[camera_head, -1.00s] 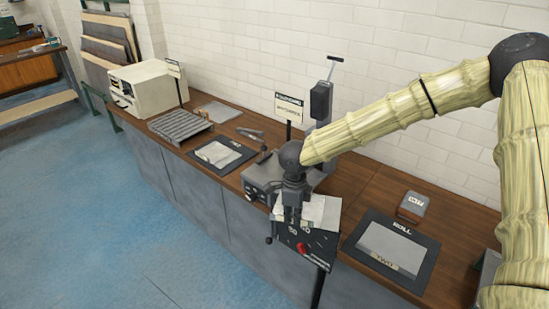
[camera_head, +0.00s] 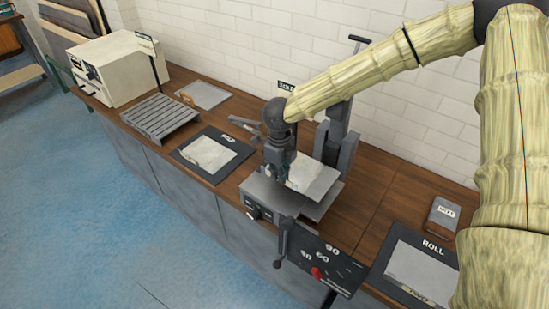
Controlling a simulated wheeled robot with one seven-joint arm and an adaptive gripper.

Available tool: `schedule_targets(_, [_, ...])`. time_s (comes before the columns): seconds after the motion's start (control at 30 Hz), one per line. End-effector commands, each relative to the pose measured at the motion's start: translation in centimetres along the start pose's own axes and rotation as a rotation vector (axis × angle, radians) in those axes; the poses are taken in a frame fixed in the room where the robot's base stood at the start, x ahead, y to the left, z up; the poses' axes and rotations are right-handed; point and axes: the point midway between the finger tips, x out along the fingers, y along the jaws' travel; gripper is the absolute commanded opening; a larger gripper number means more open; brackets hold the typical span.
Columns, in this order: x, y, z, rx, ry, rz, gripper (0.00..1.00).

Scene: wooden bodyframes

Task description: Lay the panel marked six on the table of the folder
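The folder (camera_head: 262,196) is a grey machine on the wooden bench, with a flat metal table, a black plate marked 90, 60 and 30, and a red knob. My gripper (camera_head: 283,176) points down over the folder's table. It appears shut on the left edge of a pale grey panel (camera_head: 315,177), which lies roughly flat at the table. I cannot tell whether the panel touches the table or hovers just above it. My gripper hides the panel's left edge, and no number is readable on it.
A black mat marked ROLL (camera_head: 434,247) with a panel on it (camera_head: 420,272) is at right, beside a small grey block (camera_head: 443,214). Left are another black mat (camera_head: 215,177) with a panel, a slatted rack (camera_head: 160,118) and a cream box machine (camera_head: 118,66). An upright post (camera_head: 340,130) stands behind the folder.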

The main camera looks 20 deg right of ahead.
Motion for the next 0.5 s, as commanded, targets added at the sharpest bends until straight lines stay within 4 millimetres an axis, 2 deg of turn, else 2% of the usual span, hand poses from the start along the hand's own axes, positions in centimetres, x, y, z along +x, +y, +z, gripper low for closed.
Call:
schedule_targets(0.27, [0.1, 0.3, -1.2, 0.006, -0.010, -0.007, 0.00])
schedule_targets(0.5, [2.1, -0.2, -0.4, 0.006, -0.001, -0.001, 0.00])
